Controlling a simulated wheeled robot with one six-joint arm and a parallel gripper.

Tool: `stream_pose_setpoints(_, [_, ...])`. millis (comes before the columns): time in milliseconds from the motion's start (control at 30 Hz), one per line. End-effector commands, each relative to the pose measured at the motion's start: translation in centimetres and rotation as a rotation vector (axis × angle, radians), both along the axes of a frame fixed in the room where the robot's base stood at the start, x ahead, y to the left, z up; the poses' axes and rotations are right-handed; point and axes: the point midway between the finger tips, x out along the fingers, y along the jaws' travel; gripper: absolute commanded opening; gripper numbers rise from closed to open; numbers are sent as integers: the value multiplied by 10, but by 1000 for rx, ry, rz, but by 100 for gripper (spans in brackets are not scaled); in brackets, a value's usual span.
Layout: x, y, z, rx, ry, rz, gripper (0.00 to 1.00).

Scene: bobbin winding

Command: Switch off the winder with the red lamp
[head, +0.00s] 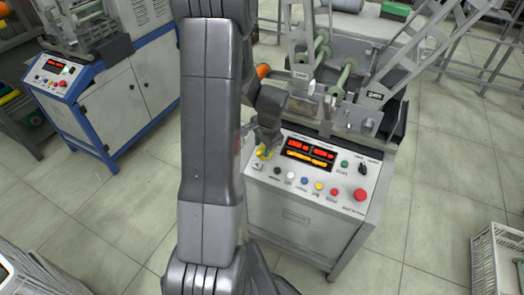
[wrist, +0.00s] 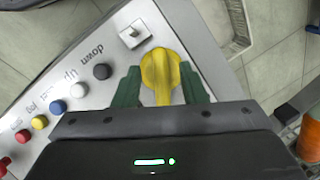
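The near winder has a white control panel (head: 312,180) with red and amber displays (head: 307,152) lit. A yellow rotary knob (head: 264,153) sits at the panel's left end. In the wrist view the yellow knob (wrist: 160,72) stands between the two green fingers of my gripper (wrist: 160,84). The fingers are apart, one on each side of the knob; whether they touch it is hard to tell. In the head view my gripper (head: 262,142) is low over the knob and partly covers it. I cannot make out a lit red lamp on either winder.
Coloured buttons and a red mushroom button (head: 361,195) line the panel. A second winder (head: 125,85) with a blue frame stands at left. A white crate (head: 497,262) is at lower right. Floor lies between.

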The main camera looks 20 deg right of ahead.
Motion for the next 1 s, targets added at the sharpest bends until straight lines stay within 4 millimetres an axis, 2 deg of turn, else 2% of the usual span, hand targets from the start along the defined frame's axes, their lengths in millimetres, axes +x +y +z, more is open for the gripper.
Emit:
stream_pose_setpoints(33, [2,0,-8,1,1,1,38])
stream_pose_setpoints(200, [5,1,-22,-1,0,2,38])
stream_pose_setpoints(567, [6,1,-26,-1,-1,1,38])
stream_pose_setpoints(767, [6,1,-26,-1,-1,1,1])
stream_pose_setpoints(1000, [6,1,-26,-3,2,9,0])
